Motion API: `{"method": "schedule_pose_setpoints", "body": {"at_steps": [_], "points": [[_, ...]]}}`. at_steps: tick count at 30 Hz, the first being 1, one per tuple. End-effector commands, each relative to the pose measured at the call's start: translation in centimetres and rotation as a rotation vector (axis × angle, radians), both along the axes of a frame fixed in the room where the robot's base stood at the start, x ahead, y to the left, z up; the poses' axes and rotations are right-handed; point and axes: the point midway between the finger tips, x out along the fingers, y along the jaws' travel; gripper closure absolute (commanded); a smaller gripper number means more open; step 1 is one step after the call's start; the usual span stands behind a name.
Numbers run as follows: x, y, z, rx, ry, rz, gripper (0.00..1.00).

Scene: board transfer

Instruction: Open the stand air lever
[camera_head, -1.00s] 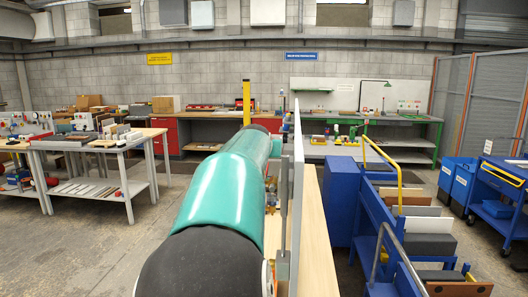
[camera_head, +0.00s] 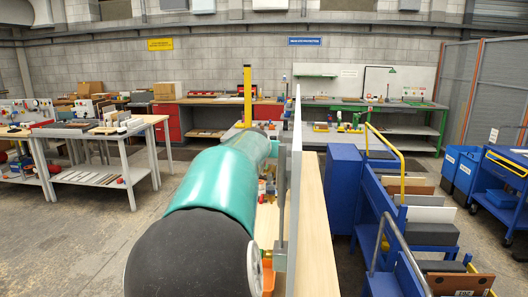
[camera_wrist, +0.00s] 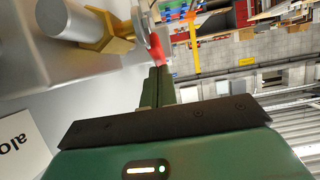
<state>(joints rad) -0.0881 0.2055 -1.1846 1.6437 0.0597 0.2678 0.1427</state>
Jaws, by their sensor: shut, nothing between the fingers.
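My gripper (camera_wrist: 158,74) shows in the wrist view with its two dark green fingers together and nothing between them. A red part (camera_wrist: 156,45), seemingly the lever handle, lies at the fingertips and is partly hidden by them. I cannot tell whether they touch. Left of it is a brass fitting (camera_wrist: 110,33) with a grey metal cylinder, in front of a pale grey surface. A round metal piece stands between the brass fitting and the red part. In the head view, my teal arm hides the gripper and the lever.
A tall white panel (camera_head: 297,190) stands edge-on just right of my arm, above a wooden top (camera_head: 316,235). A blue cart (camera_head: 382,215) with boards is further right. A white label (camera_wrist: 22,152) shows in the wrist view. Open floor (camera_head: 85,240) lies to the left.

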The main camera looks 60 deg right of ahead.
Motion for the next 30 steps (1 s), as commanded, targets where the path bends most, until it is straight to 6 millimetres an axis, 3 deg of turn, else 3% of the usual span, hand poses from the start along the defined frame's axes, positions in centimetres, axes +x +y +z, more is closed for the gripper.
{"method": "schedule_pose_setpoints", "body": {"at_steps": [21,30], "points": [[0.5,-1.7,-1.0,0.243,0.107,-0.002,1.00],[0.8,-1.9,-1.4,0.246,0.107,0.002,1.00]]}}
